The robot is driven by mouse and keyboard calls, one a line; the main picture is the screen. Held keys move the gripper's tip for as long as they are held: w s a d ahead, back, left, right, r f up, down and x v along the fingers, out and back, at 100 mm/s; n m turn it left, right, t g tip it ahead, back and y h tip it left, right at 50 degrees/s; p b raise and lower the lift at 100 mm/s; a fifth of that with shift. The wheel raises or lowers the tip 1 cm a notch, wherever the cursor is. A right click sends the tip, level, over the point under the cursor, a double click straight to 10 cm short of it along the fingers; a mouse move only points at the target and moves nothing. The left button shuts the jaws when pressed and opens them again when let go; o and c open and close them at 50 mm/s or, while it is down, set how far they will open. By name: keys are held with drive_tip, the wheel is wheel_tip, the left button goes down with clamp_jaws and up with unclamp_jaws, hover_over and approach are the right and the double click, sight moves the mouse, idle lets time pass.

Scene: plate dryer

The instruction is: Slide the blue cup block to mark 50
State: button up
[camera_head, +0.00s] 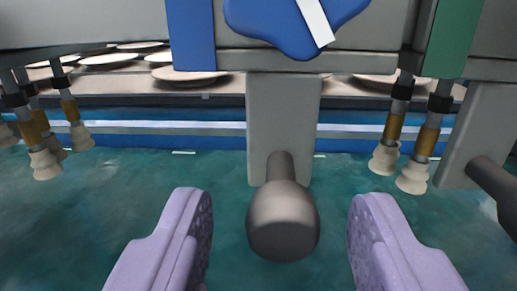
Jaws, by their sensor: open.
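The blue cup block (190,35) hangs on the grey rail at the upper middle, with a blue rounded plate (290,25) and a white pointer (316,20) beside it. A grey bracket (282,125) hangs below the rail and carries a dark round knob (283,222) that sticks out towards me. My gripper (279,235) is open, its two lilac fingers on either side of the knob with a gap on each side. No mark numbers are visible; the top of the block is cut off by the frame.
A green block (455,38) is on the rail at the right, with a second bracket (472,140) and knob (497,190). Suction cups hang at left (45,165) and right (412,178). Pale plates (190,74) lie behind, beyond a blue-white edge (200,128). The green surface below looks clear.

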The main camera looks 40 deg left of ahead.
drive_tip(key=shift+x, duration=1.35)
drive_tip(key=shift+c, duration=0.5)
clamp_jaws()
drive_tip(key=s+a, duration=0.1)
drive_tip(key=a, duration=0.1)
drive_tip(key=s+a+b, duration=0.1)
drive_tip(key=a, duration=0.1)
drive_tip(key=shift+s, duration=0.4)
drive_tip(key=shift+o, duration=0.5)
unclamp_jaws()
